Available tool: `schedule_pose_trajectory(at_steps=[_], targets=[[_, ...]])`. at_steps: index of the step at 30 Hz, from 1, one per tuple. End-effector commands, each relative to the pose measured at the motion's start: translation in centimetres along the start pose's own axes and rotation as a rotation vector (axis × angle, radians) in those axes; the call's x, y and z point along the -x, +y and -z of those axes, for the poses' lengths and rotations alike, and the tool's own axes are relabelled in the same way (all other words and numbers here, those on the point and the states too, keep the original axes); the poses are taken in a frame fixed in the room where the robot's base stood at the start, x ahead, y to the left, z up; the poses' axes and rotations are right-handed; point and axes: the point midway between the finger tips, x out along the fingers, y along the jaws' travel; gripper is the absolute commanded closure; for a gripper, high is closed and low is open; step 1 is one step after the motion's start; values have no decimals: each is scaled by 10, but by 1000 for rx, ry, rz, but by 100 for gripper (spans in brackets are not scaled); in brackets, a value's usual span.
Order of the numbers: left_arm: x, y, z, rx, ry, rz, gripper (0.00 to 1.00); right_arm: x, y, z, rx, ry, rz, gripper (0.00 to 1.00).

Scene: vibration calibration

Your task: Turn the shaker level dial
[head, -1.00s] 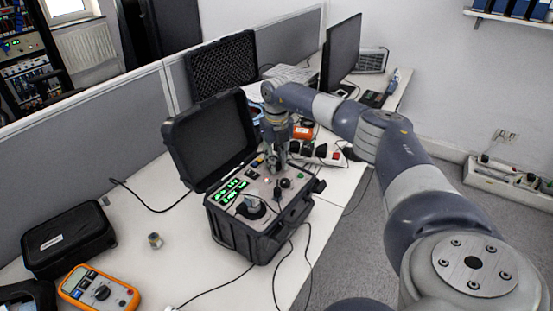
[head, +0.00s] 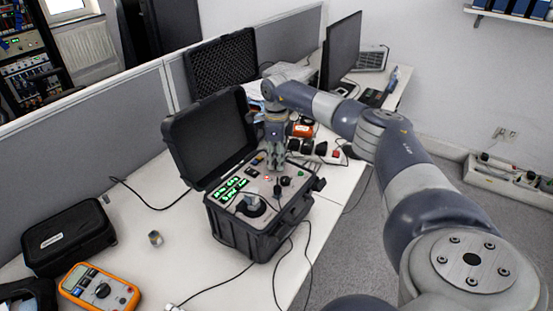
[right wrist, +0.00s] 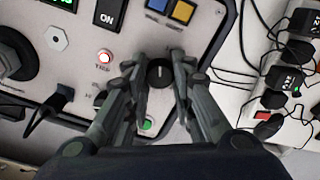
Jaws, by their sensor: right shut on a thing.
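The shaker level dial (right wrist: 160,73) is a round black knob with a pale pointer line, seen in the right wrist view. My right gripper (right wrist: 160,84) points down at the panel, and its two fingers are closed on opposite sides of the dial. In the head view my right gripper (head: 276,164) is over the back part of the panel of the open black case (head: 240,232), and I cannot make out the gripped dial there. The panel has green lit displays (head: 232,188). My left gripper is not in view.
A lit red button (right wrist: 105,57), a green button (right wrist: 147,124) and a plugged cable (right wrist: 42,108) are near the dial. A power strip (right wrist: 266,114) lies right of the case. An orange multimeter (head: 98,287) and a black pouch (head: 68,239) stand left on the table.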

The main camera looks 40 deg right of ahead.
Motion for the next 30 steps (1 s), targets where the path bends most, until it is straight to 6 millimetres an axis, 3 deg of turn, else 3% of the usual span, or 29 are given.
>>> schedule_pose_trajectory(at_steps=[30], targets=[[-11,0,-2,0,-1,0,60,0,0,0,964,-1,2,100]])
